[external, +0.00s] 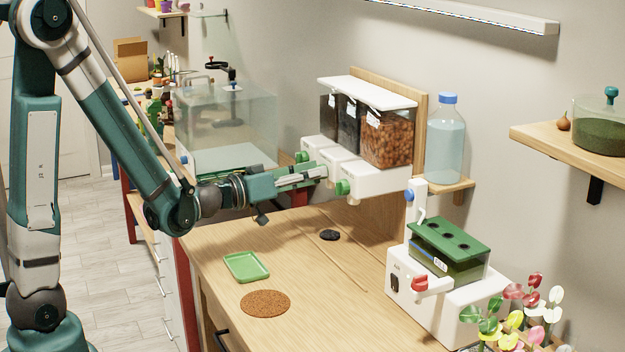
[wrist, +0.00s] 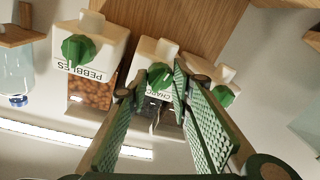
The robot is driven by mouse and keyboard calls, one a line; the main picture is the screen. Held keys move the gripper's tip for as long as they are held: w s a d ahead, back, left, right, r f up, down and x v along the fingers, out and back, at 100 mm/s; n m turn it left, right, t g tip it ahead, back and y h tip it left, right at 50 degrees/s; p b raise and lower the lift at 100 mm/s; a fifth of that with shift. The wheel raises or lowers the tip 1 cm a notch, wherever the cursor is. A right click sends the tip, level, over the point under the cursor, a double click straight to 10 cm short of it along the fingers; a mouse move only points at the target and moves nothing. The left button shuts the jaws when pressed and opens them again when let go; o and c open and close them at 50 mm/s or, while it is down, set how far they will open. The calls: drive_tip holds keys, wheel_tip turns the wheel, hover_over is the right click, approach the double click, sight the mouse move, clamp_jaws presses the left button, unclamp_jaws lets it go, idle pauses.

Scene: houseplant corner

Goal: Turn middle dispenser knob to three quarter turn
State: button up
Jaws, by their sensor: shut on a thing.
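The dispenser (external: 390,179) is a white wall unit with three clear bins side by side, each with a green knob on its front. In the wrist view, which shows the unit upside down, the middle knob (wrist: 159,75) sits on the middle white housing beside a partly covered label starting "CHAR". My gripper (external: 320,172) reaches the front of the unit from the left, its green fingers shut on the middle knob. The wrist view shows the gripper's textured fingers (wrist: 155,82) on either side of it. In the external view the fingers hide this knob, and its exact turn is unclear.
The pebbles knob (external: 343,187) and the far-side knob (external: 302,157) flank my fingers closely. A water bottle (external: 445,140) stands right of the unit. Below are a green tray (external: 246,266), a cork mat (external: 265,303) and a white machine (external: 433,300). The middle bench is mostly clear.

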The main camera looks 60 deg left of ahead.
drive_tip(key=shift+f+m+t+h, duration=0.15)
drive_tip(key=shift+m+h, duration=0.25)
drive_tip(key=shift+m, duration=3.55)
drive_tip(key=shift+m+t+h, duration=0.25)
drive_tip(key=shift+m+h, duration=0.15)
drive_tip(key=shift+m, duration=3.55)
drive_tip(key=o, duration=0.9)
drive_tip(key=shift+s, duration=0.1)
drive_tip(key=s, duration=0.8)
drive_tip(key=s+f, duration=0.1)
drive_tip(key=s, duration=0.2)
drive_tip(key=shift+s, duration=0.4)
